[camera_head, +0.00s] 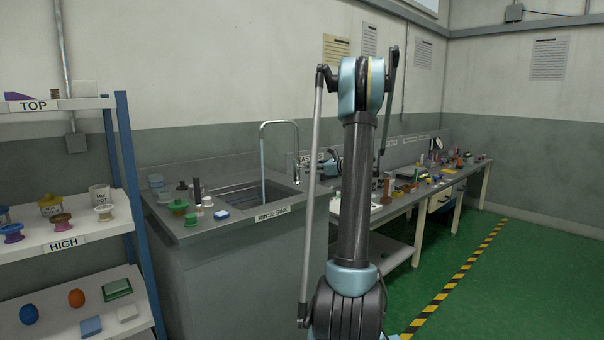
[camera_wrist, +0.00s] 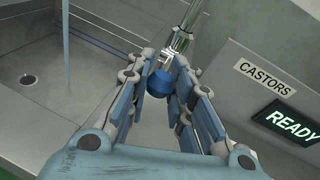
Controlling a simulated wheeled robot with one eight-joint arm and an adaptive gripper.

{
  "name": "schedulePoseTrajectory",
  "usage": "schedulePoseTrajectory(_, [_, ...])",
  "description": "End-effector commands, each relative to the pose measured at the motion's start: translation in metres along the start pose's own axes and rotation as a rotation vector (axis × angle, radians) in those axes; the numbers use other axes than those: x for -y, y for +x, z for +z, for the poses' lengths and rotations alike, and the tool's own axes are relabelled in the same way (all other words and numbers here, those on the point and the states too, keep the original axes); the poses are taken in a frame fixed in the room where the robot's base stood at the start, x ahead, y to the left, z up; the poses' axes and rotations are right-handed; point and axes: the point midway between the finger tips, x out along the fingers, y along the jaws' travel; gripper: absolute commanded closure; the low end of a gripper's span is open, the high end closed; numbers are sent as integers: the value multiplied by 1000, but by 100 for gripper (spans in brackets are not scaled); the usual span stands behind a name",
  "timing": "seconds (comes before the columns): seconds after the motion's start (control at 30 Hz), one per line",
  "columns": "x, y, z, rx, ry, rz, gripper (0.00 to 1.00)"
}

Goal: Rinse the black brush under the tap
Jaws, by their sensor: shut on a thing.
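My gripper (camera_wrist: 163,72) is at the tap, its fingers shut around a blue knob (camera_wrist: 159,84) beside the metal tap post (camera_wrist: 184,28). In the head view the tap (camera_head: 281,123) arches over the sink (camera_head: 235,197). A pale, straight stream (camera_head: 263,165) hangs from its spout into the basin; it also shows at the left of the wrist view (camera_wrist: 66,45). A dark upright thing (camera_head: 196,189) and a black-topped thing (camera_head: 181,186) stand on the counter left of the basin. I cannot tell which is the black brush.
Several green and white pieces and a blue block (camera_head: 221,214) sit left of the basin. A shelf rack (camera_head: 124,150) stands at the left. A cluttered bench (camera_head: 400,215) runs to the right. A lit READY sign (camera_wrist: 295,118) is close to my gripper. The green floor is clear.

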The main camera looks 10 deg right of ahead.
Motion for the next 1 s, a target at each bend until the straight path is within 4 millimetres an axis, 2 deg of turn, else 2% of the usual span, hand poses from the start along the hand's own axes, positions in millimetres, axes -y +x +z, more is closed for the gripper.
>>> schedulePoseTrajectory(0.1, [11, -11, -1, -15, 7, -16, 100])
schedulePoseTrajectory(0.43, [13, -14, -2, -20, 7, -20, 100])
schedulePoseTrajectory(0.47, [13, -14, -2, -20, 7, -20, 74])
schedulePoseTrajectory(0.53, [13, -13, -2, -20, 7, -19, 58])
schedulePoseTrajectory(0.87, [11, -13, -2, -19, 7, -15, 57])
schedulePoseTrajectory(1.0, [11, -21, -2, -19, 7, -16, 57])
